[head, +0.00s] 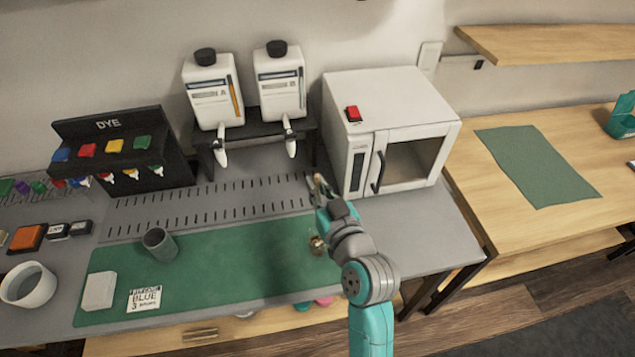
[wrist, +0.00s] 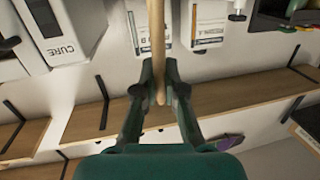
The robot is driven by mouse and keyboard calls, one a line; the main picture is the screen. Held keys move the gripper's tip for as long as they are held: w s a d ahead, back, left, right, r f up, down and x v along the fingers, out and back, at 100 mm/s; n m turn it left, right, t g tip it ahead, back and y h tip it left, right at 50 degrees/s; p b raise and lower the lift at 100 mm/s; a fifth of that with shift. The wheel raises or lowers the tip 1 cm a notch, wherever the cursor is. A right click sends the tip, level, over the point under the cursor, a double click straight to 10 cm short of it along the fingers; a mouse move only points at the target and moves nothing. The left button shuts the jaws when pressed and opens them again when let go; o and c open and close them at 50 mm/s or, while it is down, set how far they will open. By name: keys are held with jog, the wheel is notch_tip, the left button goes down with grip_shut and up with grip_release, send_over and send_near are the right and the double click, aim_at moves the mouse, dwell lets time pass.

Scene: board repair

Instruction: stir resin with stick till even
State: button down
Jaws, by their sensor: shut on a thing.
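A wooden stirring stick (wrist: 158,45) is held between the fingers of my gripper (wrist: 160,85), which is shut on it. In the head view my gripper (head: 322,196) is in front of the white oven, right of the dispensers, and only a short bit of the stick shows. A grey cup (head: 158,246) stands on the left part of the green mat (head: 225,270), well apart from my gripper and the stick. The cup's inside is dark, and I cannot tell what is in it.
Two white bottles (head: 213,92) (head: 280,85) sit on a black stand. A DYE rack (head: 110,140) is at the left. The oven (head: 390,130) is behind my gripper. The mat's middle is clear.

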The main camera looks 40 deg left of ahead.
notch_tip(320, 180, down, 11)
jog(key=shift+s+d+r, duration=0.15)
jog(key=shift+s, duration=0.1)
dwell(1.0)
dwell(0.3)
jog(key=shift+w, duration=0.1)
